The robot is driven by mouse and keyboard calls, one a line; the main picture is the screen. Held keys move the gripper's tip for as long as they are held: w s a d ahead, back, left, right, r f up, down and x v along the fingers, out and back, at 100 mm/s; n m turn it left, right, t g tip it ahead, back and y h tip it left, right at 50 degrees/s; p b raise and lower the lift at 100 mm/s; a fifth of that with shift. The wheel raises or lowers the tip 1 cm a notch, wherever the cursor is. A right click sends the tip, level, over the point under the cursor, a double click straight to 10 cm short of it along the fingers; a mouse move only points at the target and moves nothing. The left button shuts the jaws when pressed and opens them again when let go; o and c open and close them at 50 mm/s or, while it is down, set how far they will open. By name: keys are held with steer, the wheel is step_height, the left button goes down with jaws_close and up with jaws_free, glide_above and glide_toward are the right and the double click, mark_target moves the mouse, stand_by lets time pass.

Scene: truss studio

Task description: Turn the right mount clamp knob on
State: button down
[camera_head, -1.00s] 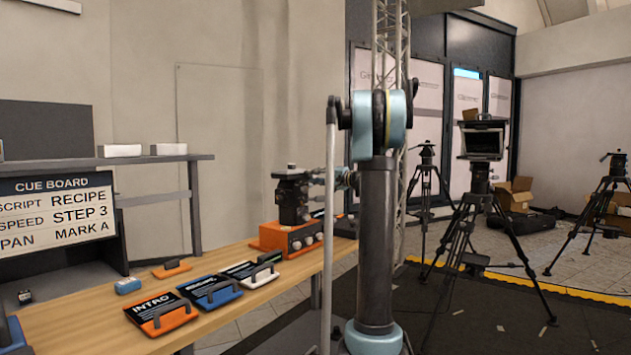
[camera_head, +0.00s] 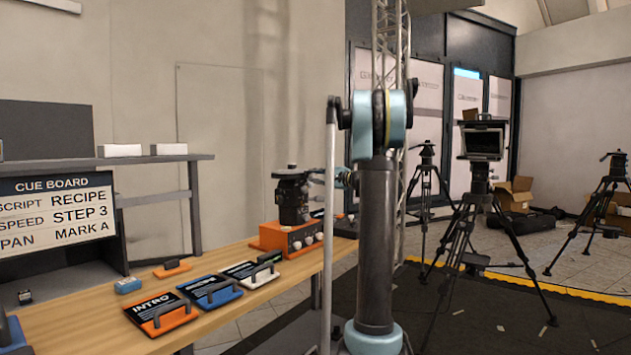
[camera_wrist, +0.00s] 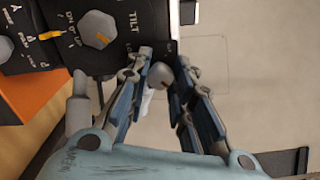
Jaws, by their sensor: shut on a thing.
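In the head view a dark mount (camera_head: 292,197) stands on an orange base (camera_head: 272,237) at the far end of the wooden bench. In the wrist view a dark panel (camera_wrist: 135,20) marked TILT fills the top left, with a grey knob (camera_wrist: 97,30) carrying an orange pointer. A rounded grey clamp knob (camera_wrist: 161,76) sits just below the panel's edge, between my fingertips. My gripper (camera_wrist: 163,68) is shut on this knob, one finger on each side. The fingers partly cover the knob, and its turn position cannot be read. My arm hides part of the mount's right side in the head view.
Flat cards with handles (camera_head: 212,291) lie on the bench (camera_head: 100,327) in front of the orange base. A cue board (camera_head: 60,215) stands at left. Tripods (camera_head: 480,215) stand on the floor at right.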

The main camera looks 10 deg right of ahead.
steer(key=shift+f, duration=0.1)
steer(key=c, duration=1.4)
jaws_free()
steer(key=shift+d, duration=0.1)
steer(key=v, duration=1.2)
steer(key=s+a+f+n+g+h, duration=0.2)
steer(key=s+a+f+n+g, duration=0.15)
steer(key=s+a+f, duration=0.65)
steer(key=s+a+f+n+g+h, duration=0.35)
steer(key=s+a+f, duration=0.25)
steer(key=s, duration=0.8)
steer(key=s+d+f+n+g+h, duration=0.1)
steer(key=s+d+f+n+h, duration=0.2)
steer(key=s+f, duration=0.6)
steer(key=s+d+f+n+g+h, duration=0.2)
steer(key=s+f, duration=0.8)
steer(key=s, duration=0.5)
steer(key=shift+d+f+n+g+h, duration=0.3)
steer(key=shift+d+n+h, duration=0.2)
steer(key=shift+d+h, duration=0.65)
